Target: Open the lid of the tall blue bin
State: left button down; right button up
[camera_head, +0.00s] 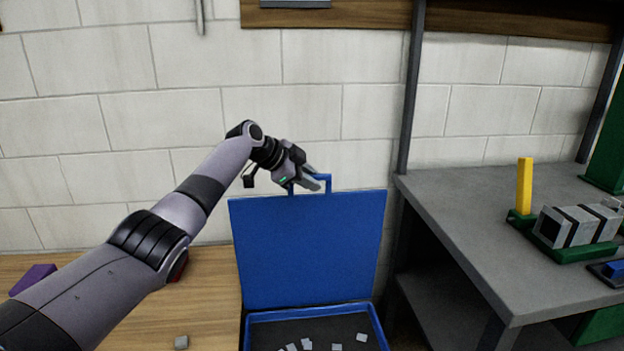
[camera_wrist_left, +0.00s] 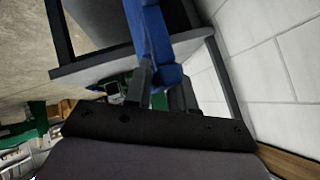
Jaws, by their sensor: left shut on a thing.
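The tall blue bin (camera_head: 312,314) stands at the bottom middle of the head view, its top open. Its blue lid (camera_head: 308,250) is raised nearly upright at the back of the opening. My left gripper (camera_head: 313,180) is at the lid's blue handle (camera_head: 328,183), on the top edge, and is shut on it. In the left wrist view the handle (camera_wrist_left: 152,40) runs down between the fingers of the left gripper (camera_wrist_left: 160,92). The bin's lower body is out of view. My right gripper is not in view.
Several small grey pieces (camera_head: 307,345) lie inside the bin. A wooden surface (camera_head: 215,290) with a purple block (camera_head: 33,279) is at left. A grey workbench (camera_head: 480,220) at right holds green trays and a yellow block (camera_head: 524,186). A white block wall (camera_head: 190,110) is behind.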

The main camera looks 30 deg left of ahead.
pick_arm(q)
jog(key=shift+w, duration=0.1)
dwell(0.3)
jog(key=c, duration=1.1)
grip_release()
jog(key=shift+r, duration=0.1)
jog(key=shift+a, duration=0.1)
jog(key=shift+b+v, duration=0.55)
jog(key=shift+v, duration=3)
